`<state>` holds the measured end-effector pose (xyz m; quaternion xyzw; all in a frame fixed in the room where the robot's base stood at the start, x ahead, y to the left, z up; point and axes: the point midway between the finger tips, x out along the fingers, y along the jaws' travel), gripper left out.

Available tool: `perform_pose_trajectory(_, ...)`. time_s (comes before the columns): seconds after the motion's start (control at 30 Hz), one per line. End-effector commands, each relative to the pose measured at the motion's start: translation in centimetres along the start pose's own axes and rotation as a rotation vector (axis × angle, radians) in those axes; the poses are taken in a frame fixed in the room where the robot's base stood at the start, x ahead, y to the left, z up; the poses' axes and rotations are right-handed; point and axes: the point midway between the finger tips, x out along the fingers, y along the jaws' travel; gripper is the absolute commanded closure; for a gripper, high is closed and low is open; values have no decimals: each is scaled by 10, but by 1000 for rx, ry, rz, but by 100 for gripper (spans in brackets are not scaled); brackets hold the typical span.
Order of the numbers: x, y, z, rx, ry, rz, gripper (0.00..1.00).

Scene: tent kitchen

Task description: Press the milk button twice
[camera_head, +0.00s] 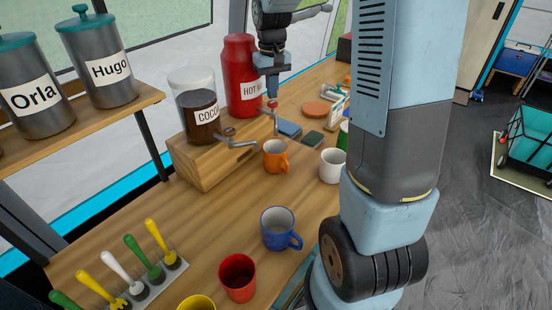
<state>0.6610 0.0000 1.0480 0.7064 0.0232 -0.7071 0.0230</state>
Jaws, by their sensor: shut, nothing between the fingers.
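The red flask (240,76) with a white label reading "HOT M…" stands on the wooden block at the back; the rest of its label is hidden by my gripper. A small red knob (272,104), which looks like the milk button, sits above a metal spout in front of the flask. My gripper (272,95) points down with its fingers shut and empty, right over this knob. I cannot tell whether the fingertips touch it. An orange mug (275,156) stands on the table below and in front of the milk spout.
A cocoa jar (198,110) with its own spout stands left of the flask on the wooden block (205,168). White (332,166), blue (279,230) and red (237,279) mugs stand nearer. A rack of coloured-handled utensils (150,287) is at front left.

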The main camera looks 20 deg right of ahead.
Motion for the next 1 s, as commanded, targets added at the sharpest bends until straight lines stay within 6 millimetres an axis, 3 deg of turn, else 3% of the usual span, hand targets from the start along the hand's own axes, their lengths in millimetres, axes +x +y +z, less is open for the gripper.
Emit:
perform_pose_trajectory(0.47,1,0,0,0,0,0,100)
perform_pose_trajectory(1.0,16,0,0,0,0,0,100)
